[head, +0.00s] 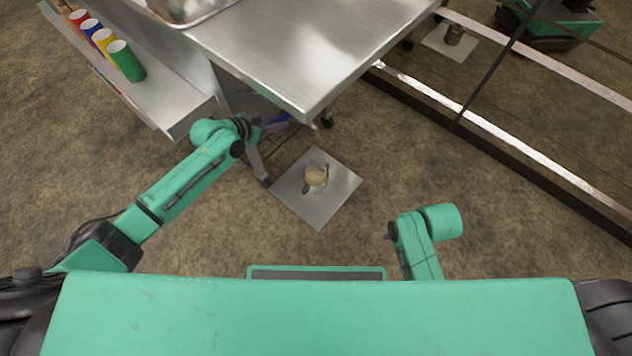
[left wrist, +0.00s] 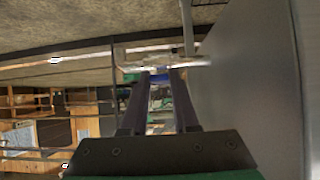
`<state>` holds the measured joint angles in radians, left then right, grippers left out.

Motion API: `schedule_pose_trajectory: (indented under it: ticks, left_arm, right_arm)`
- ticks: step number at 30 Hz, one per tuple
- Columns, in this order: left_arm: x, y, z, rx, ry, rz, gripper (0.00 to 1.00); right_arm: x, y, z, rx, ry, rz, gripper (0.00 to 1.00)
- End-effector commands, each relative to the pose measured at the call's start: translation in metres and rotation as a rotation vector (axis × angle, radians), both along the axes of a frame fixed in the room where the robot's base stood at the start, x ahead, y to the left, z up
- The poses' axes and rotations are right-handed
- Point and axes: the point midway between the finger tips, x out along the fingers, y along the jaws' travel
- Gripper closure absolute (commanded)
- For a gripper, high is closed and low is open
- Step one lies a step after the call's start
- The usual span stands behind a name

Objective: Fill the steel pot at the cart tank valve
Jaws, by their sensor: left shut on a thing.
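The small steel pot (head: 316,177) stands upright on a square metal plate (head: 325,208) on the floor, below the near corner of the steel cart (head: 300,60). Its inside looks tan, and dark handles show at its sides. My left gripper (head: 268,127) is under the cart edge, left of and above the pot in the picture, shut on a blue handle (head: 280,118). In the left wrist view the fingers (left wrist: 158,75) point at a pale bar with blue behind it. The valve spout is mostly hidden by the cart top. My right arm is folded, its gripper out of sight.
A side shelf (head: 165,105) holds several coloured cylinders, including a green one (head: 126,61). A steel basin (head: 185,8) sits on the cart. A glass-like panel with a pale rail (head: 480,110) stands at right, showing reflections. The floor around the plate is clear.

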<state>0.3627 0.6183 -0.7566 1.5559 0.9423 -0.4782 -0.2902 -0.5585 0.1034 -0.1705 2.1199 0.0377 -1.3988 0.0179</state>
Motion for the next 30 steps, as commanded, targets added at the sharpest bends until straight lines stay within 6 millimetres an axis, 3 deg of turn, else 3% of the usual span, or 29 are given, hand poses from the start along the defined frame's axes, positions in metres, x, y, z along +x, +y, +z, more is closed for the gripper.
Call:
schedule_pose_trajectory:
  ticks: [3, 4, 6, 7, 16, 24, 30]
  left_arm:
    - [0.002, 0.002, 0.003, 0.002, -0.006, 0.003, 1.00]
    - [0.002, 0.002, 0.003, 0.002, -0.006, 0.003, 0.64]
    - [0.002, 0.002, 0.003, 0.002, -0.006, 0.003, 0.38]
    - [0.002, 0.002, 0.002, 0.002, -0.005, 0.004, 0.32]
    - [0.000, 0.002, 0.003, 0.002, -0.002, 0.003, 0.32]
    - [-0.029, 0.027, 0.035, 0.005, 0.001, 0.002, 0.32]
    - [-0.051, 0.047, 0.052, 0.005, 0.001, 0.003, 0.32]
  right_arm:
    - [0.000, 0.000, 0.001, 0.000, 0.000, 0.000, 0.62]
    - [0.000, 0.000, 0.001, 0.000, 0.000, 0.000, 0.62]
    - [0.000, 0.000, 0.001, 0.000, 0.000, 0.000, 0.62]
    - [0.000, 0.000, 0.001, 0.000, 0.000, 0.000, 0.62]
    - [0.000, 0.000, 0.004, 0.000, 0.000, 0.000, 0.62]
    - [0.000, 0.000, 0.050, 0.000, 0.000, 0.000, 0.62]
    - [0.000, 0.000, 0.072, 0.000, 0.000, 0.000, 0.62]
